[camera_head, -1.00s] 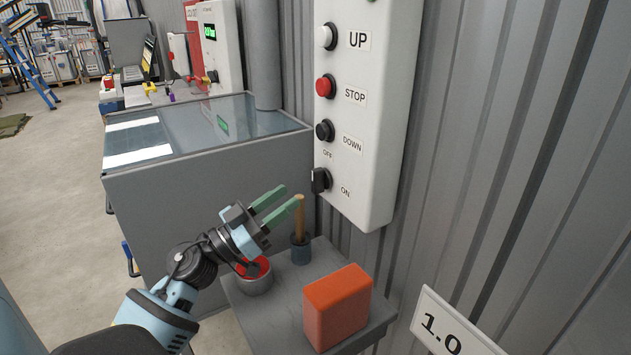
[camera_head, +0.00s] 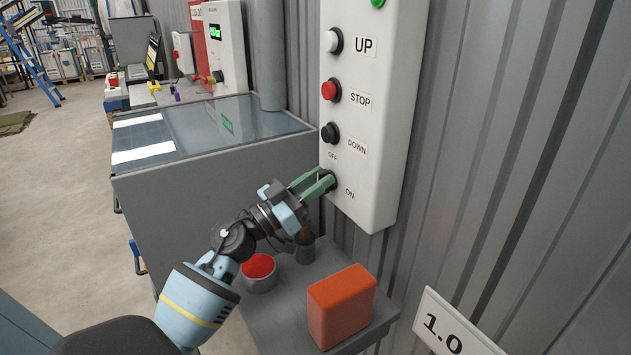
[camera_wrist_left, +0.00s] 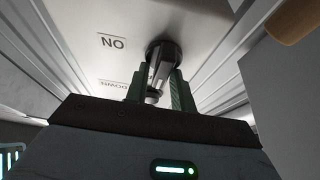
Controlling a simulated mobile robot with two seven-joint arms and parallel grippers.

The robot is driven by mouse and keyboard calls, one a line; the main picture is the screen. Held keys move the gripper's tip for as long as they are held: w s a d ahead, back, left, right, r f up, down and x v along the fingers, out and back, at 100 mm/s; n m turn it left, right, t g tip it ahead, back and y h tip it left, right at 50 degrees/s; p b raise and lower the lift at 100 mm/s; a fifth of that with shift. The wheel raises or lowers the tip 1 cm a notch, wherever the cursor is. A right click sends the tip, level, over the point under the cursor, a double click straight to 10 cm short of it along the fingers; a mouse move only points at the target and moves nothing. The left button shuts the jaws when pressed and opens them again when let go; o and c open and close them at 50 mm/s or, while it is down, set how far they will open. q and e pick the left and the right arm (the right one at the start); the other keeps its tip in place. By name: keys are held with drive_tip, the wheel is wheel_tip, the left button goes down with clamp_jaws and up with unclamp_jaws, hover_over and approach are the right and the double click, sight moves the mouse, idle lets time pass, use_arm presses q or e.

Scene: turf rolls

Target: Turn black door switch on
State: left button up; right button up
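The black door switch (camera_head: 331,178) is a rotary knob low on the white control box (camera_head: 372,120), between the OFF and ON labels. My left gripper (camera_head: 325,183) is at the switch, its green fingers reaching it and partly hiding it in the head view. In the left wrist view the knob (camera_wrist_left: 162,58) stands between the two fingers (camera_wrist_left: 158,88), one on each side. The fingers are apart around it; whether they press on it is not clear. The knob's exact angle is hidden. My right gripper is not in view.
Above the switch are the black DOWN button (camera_head: 330,133), red STOP button (camera_head: 331,90) and white UP button (camera_head: 333,41). Below, a small grey table (camera_head: 275,312) holds an orange block (camera_head: 341,306), a red-topped tin (camera_head: 259,270) and a dark cup (camera_head: 305,252). Corrugated wall lies right.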

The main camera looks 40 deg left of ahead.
use_arm(q)
clamp_jaws()
drive_tip(key=shift+m+h, duration=0.4)
drive_tip(key=shift+m, duration=0.1)
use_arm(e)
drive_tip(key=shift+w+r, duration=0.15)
use_arm(q)
drive_tip(key=shift+s+d+f+m+g+h+p, duration=0.1)
drive_tip(key=shift+m+g+h+p, duration=0.9)
drive_tip(key=shift+m, duration=2.55)
drive_tip(key=shift+w+d+f+m+g+h+p, duration=0.1)
drive_tip(key=shift+m+g+h+p, duration=0.15)
drive_tip(key=shift+m+g, duration=2.4)
drive_tip(key=shift+s+d+f+m+g+h+p, duration=0.1)
drive_tip(key=shift+m+g+h+p, duration=0.4)
drive_tip(key=shift+m, duration=4)
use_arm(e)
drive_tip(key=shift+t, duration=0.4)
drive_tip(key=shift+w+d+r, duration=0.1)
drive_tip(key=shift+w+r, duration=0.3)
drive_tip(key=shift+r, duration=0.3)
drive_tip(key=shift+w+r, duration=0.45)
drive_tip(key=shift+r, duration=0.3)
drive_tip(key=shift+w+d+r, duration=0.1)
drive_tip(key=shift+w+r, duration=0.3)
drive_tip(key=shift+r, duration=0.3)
use_arm(q)
drive_tip(key=shift+o, duration=1.6)
unclamp_jaws()
